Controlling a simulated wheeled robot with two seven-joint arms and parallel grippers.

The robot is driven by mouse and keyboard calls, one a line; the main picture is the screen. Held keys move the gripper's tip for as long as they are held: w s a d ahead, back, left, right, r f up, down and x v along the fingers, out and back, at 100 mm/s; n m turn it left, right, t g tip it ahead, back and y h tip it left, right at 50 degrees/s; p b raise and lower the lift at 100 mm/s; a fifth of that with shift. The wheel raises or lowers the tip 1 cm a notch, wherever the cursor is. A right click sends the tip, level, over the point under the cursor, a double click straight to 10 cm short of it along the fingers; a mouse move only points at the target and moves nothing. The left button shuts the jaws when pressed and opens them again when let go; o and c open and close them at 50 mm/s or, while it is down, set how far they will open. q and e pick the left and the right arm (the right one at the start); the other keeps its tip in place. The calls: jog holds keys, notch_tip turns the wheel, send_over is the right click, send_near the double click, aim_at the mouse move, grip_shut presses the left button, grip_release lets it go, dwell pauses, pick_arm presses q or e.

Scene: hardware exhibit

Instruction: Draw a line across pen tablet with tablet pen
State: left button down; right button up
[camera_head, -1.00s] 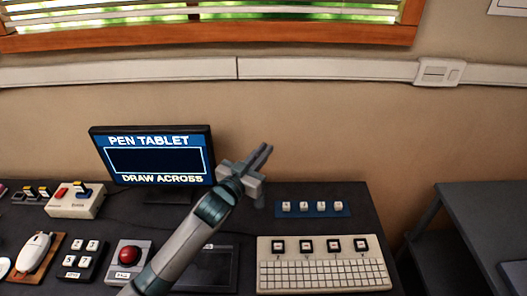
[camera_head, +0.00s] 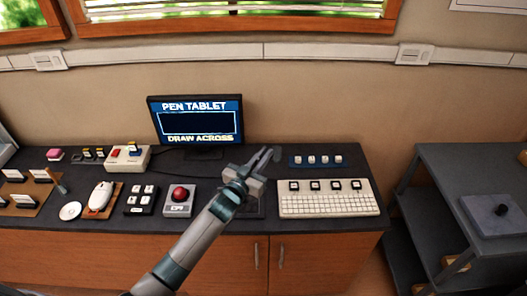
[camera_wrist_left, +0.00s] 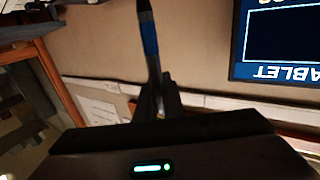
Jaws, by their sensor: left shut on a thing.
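The tablet pen (camera_wrist_left: 149,40), with a blue band and a dark grey end, shows in the left wrist view. My left gripper (camera_head: 270,158) is shut on it and holds it above the back of the desk, right of the monitor. Its fingers also show in the left wrist view (camera_wrist_left: 160,95). The pen cannot be made out clearly in the head view. The dark pen tablet (camera_head: 253,207) lies flat on the desk, mostly hidden behind my left forearm. The monitor (camera_head: 197,120) reads "PEN TABLET" and "DRAW ACROSS" around an empty box. My right gripper is not in view.
A white keyboard (camera_head: 327,205) stands right of the tablet, with a blue key strip (camera_head: 315,161) behind it. A red trackball (camera_head: 179,198), a key block (camera_head: 140,200) and a mouse (camera_head: 100,196) lie to the left. A grey shelf unit (camera_head: 465,170) stands at the right.

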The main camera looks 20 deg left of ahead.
pick_arm(q)
jog(key=shift+s+f, duration=0.2)
jog(key=shift+s, duration=0.1)
jog(key=shift+w, duration=0.1)
jog(key=shift+f, duration=0.2)
